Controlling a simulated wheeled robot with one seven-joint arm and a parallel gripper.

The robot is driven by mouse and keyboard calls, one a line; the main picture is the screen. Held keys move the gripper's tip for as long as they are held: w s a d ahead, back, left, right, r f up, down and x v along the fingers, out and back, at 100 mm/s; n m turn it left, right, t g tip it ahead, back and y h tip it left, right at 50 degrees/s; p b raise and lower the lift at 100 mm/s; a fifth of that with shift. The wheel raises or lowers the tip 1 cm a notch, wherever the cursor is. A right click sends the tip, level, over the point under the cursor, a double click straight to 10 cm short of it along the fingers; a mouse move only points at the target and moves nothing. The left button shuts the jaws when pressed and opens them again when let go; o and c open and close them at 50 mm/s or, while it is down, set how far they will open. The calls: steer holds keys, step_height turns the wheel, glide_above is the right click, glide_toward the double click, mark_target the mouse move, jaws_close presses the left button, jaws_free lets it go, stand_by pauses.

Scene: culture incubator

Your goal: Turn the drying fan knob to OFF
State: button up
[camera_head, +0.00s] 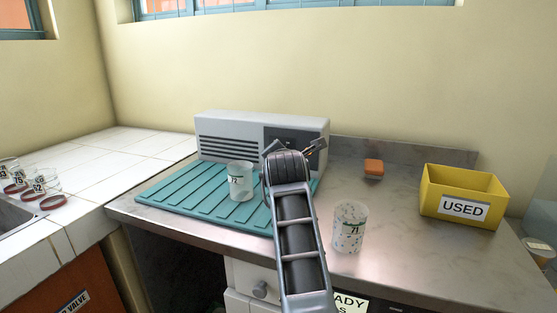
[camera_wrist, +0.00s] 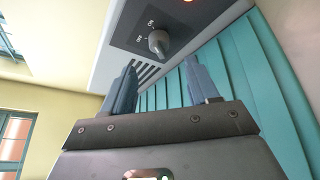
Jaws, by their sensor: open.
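The drying fan (camera_head: 222,125) is a white-grey box with dark vent slots, at the back of the counter. Its dark control panel is partly hidden behind my gripper in the head view. In the wrist view the grey knob (camera_wrist: 158,43) sits on the dark panel (camera_wrist: 178,22), with small white labels beside it; I cannot tell surely which one it points at. An orange-red light (camera_wrist: 189,1) glows near the top edge. My gripper (camera_head: 295,146) is open and empty in front of the panel. In the wrist view its fingers (camera_wrist: 165,78) are spread below the knob, apart from it.
A teal ribbed mat (camera_head: 180,197) lies before the fan, with a cup marked 72 (camera_head: 240,182) on it.

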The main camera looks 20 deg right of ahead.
steer(key=shift+b+x, duration=0.5)
steer(key=shift+x, duration=3.25)
steer(key=shift+c, duration=0.2)
steer(key=c, duration=1)
